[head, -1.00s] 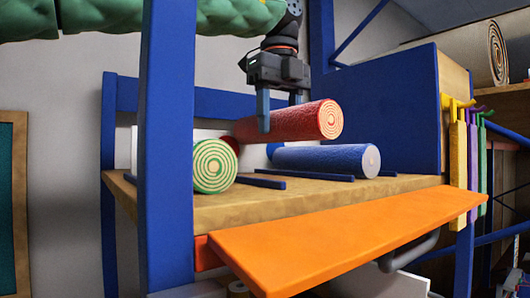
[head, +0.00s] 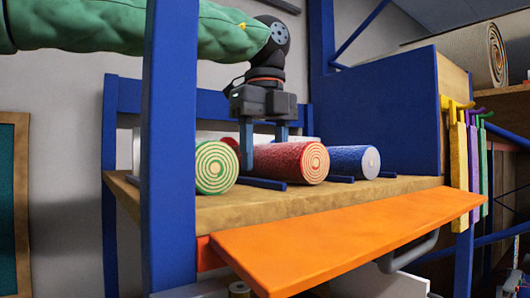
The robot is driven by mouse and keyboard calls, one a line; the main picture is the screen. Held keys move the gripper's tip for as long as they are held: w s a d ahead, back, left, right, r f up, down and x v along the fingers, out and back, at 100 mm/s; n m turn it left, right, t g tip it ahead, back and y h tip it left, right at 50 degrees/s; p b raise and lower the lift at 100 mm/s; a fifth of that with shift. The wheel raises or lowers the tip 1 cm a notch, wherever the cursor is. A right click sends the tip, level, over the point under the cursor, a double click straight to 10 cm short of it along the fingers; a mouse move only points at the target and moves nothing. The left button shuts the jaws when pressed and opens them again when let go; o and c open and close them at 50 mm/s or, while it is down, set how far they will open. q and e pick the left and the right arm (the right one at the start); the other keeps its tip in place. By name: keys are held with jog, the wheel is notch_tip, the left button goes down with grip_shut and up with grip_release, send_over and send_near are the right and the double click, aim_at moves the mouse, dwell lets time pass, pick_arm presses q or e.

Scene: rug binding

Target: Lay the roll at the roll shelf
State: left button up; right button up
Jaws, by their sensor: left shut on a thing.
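The red roll (head: 290,160) lies level at the wooden roll shelf (head: 330,198), between the green-ended roll and the blue roll, its spiral end facing me. My left gripper (head: 264,146) comes down from above and is shut on the red roll, one finger on its left side and the other behind it. The blue roll (head: 352,161) lies on the shelf to the right. The green-and-white-ended roll (head: 215,167) lies to the left. Whether the red roll's underside touches the shelf I cannot tell. My right gripper is not in view.
Low blue divider strips (head: 262,184) lie on the shelf between the rolls. A blue post (head: 170,150) stands at the front left. An orange flap (head: 345,240) slopes out below the shelf front. A blue side panel (head: 390,110) closes the right, with coloured hanging strips (head: 460,150) beyond.

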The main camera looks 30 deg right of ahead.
pick_arm(q)
jog(key=shift+d+f, duration=0.1)
jog(key=shift+f, duration=0.05)
jog(key=o, duration=1)
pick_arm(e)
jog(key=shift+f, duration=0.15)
pick_arm(q)
jog(key=shift+r, duration=0.25)
notch_tip(320, 180, up, 10)
jog(key=b, duration=0.4)
jog(key=shift+d+f, duration=0.1)
jog(key=shift+f, duration=0.05)
jog(key=shift+r, duration=1.05)
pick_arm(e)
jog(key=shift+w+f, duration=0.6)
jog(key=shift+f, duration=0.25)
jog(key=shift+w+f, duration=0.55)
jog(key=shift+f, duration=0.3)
